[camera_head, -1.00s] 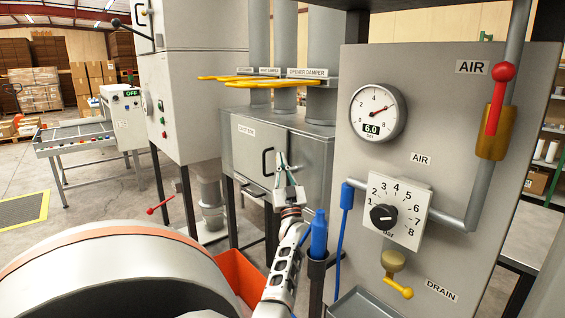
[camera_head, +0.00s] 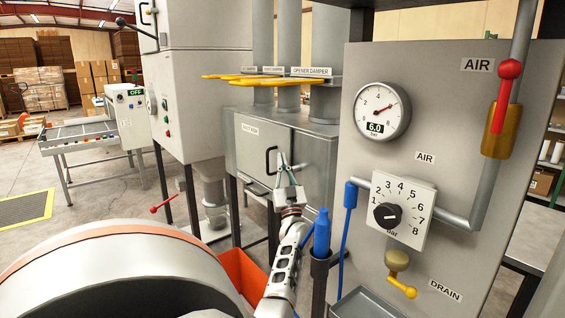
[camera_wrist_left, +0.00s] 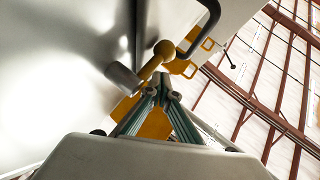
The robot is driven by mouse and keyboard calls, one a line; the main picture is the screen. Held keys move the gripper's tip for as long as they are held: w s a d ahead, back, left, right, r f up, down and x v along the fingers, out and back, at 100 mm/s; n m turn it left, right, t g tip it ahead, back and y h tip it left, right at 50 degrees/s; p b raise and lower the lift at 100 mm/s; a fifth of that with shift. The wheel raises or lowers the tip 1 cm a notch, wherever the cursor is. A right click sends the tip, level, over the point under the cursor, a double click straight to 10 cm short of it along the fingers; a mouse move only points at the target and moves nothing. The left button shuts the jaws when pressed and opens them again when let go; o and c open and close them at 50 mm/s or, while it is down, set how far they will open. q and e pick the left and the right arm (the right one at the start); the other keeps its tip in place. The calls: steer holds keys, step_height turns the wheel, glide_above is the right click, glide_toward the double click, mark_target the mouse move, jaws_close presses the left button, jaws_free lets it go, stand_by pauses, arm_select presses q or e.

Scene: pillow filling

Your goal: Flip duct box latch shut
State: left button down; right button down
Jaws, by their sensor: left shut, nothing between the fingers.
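The grey duct box (camera_head: 310,158) stands in the middle of the head view, its labelled door closed or nearly so, with a black handle (camera_head: 270,160) on it. My left gripper (camera_head: 284,160) is in front of the door, just right of the handle, and hides the latch there. In the left wrist view, a yellow lever with a ball end (camera_wrist_left: 163,49) lies just beyond the fingertips (camera_wrist_left: 164,82). Whether they touch cannot be told. The fingers look together and empty. A grey cylinder (camera_wrist_left: 123,77) is beside the lever. My right gripper is not in view.
Yellow damper handles (camera_head: 285,81) stick out above the box. The air panel (camera_head: 455,130) with its gauge and dial stands close on the right. A blue-handled item (camera_head: 321,233) and an orange bin (camera_head: 243,272) are below, near my arm.

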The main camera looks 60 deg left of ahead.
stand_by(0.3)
arm_select(q)
steer(key=v, duration=0.7)
steer(key=shift+d+f, duration=0.2)
stand_by(0.4)
steer(key=shift+s, duration=0.1)
